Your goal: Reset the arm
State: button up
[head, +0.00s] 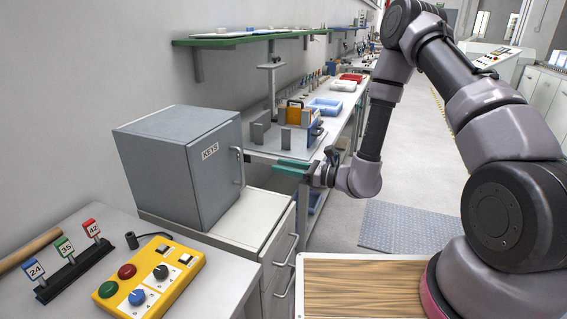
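My gripper (293,169) is at the end of my arm, in the middle of the head view. It points left, with teal-green fingers seen from the side. It appears to be in the air just right of the grey key cabinet (165,160), in front of the workbench. The fingers overlap in this view, so I cannot tell whether they are open or shut. I see no object clearly held in them. My arm bends up and over from the right side of the picture down to the gripper.
The cabinet's door is shut. A yellow control box (152,279) and a rack of numbered tags (66,262) stand on the near-left table. A workbench holds a blue tray (325,106) and fixtures. A green shelf (250,38) hangs above. Floor beyond the grey mat (405,226) is clear.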

jog(key=s+d+r+n+g+h, duration=0.2)
jog(key=s+d+r+n+g, duration=0.25)
jog(key=r, duration=0.55)
jog(key=s+d+r+n+g+h, duration=0.1)
jog(key=s+r+n+g, duration=0.35)
jog(key=r+n, duration=0.4)
jog(key=s+d+r+n+t+h, duration=0.1)
jog(key=s+d+r+t+h, duration=0.2)
jog(key=d, duration=0.4)
jog(key=s+d+r+n+t+h, duration=0.2)
jog(key=s+d+r+t+h, duration=0.1)
jog(key=d, duration=0.5)
jog(key=s+d+r+n+t+h, duration=0.1)
jog(key=s+d+r+t+h, duration=0.2)
jog(key=d+r+h, duration=0.3)
notch_tip(320, 180, up, 3)
jog(key=shift+s+d+f+t, duration=0.15)
jog(key=shift+s+d+t, duration=0.15)
jog(key=shift+d+t, duration=0.6)
jog(key=shift+d, duration=0.2)
